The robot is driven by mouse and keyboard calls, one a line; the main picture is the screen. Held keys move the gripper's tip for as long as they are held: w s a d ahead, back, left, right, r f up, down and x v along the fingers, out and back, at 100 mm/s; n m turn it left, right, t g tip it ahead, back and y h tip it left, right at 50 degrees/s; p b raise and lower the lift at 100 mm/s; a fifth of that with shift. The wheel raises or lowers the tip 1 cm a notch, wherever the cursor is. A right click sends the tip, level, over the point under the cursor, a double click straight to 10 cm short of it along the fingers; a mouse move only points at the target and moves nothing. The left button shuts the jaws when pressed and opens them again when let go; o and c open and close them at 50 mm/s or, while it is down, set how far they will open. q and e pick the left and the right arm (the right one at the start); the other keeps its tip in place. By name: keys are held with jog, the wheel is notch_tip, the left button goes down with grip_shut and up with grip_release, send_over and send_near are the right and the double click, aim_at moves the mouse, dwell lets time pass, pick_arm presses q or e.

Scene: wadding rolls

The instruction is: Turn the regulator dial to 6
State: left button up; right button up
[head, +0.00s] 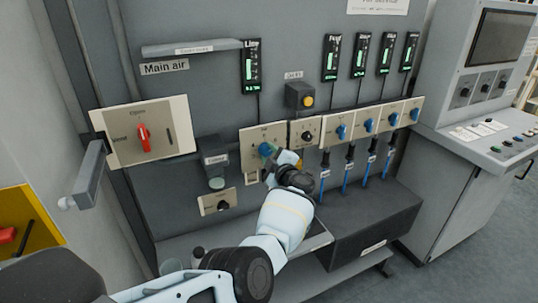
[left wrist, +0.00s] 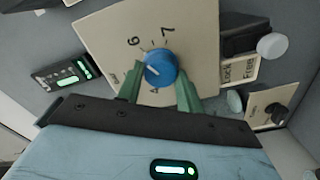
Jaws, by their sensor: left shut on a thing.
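The regulator dial (left wrist: 161,68) is a round blue knob on a beige plate (left wrist: 100,35), with a white pointer mark. In the left wrist view the mark points left, below the printed 6; a 7 is further round and a 4 shows near the lower edge. My left gripper (left wrist: 158,76) has its green fingers on both sides of the dial, shut on it. In the head view the dial (head: 266,149) is partly covered by my left gripper (head: 272,154). My right gripper is not in view.
A row of smaller blue knobs (head: 367,124) runs to the right, with green displays (head: 360,55) above. A red Main air handle (head: 143,137) is at left. A dark box (head: 370,225) juts out below. A grey console (head: 480,120) stands at right.

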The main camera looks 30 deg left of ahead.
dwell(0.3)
pick_arm(q)
jog(key=o, duration=1)
jog(key=shift+s+d, duration=0.1)
